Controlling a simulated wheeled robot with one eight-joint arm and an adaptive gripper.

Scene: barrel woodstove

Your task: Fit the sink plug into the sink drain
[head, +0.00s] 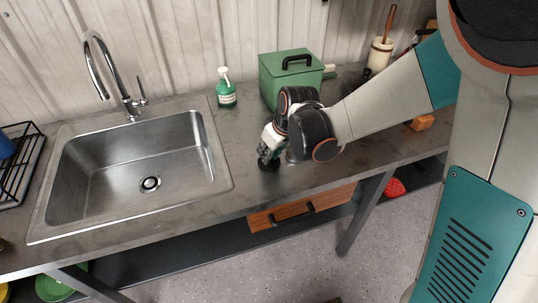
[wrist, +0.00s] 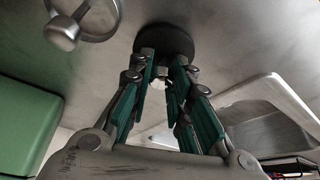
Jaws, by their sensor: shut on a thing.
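The sink plug is a dark round disc (head: 268,165) on the countertop, right of the sink. It also shows in the wrist view as a black disc (wrist: 165,38) with a pale grip part between the fingers. My gripper (head: 268,153) is over the plug, and its green-padded fingers (wrist: 167,72) are shut on it. I cannot tell whether the plug still touches the counter. The sink drain (head: 150,184) is a dark hole with a bright ring in the floor of the steel sink (head: 216,150). The drain looks open and uncovered.
A green soap bottle (head: 226,92) stands behind the sink's right corner. A green box (head: 288,75) is behind my gripper. A steel round piece with a knob (wrist: 63,32) lies near the plug. The faucet (head: 128,102) rises behind the sink; a black rack (head: 30,165) is at left.

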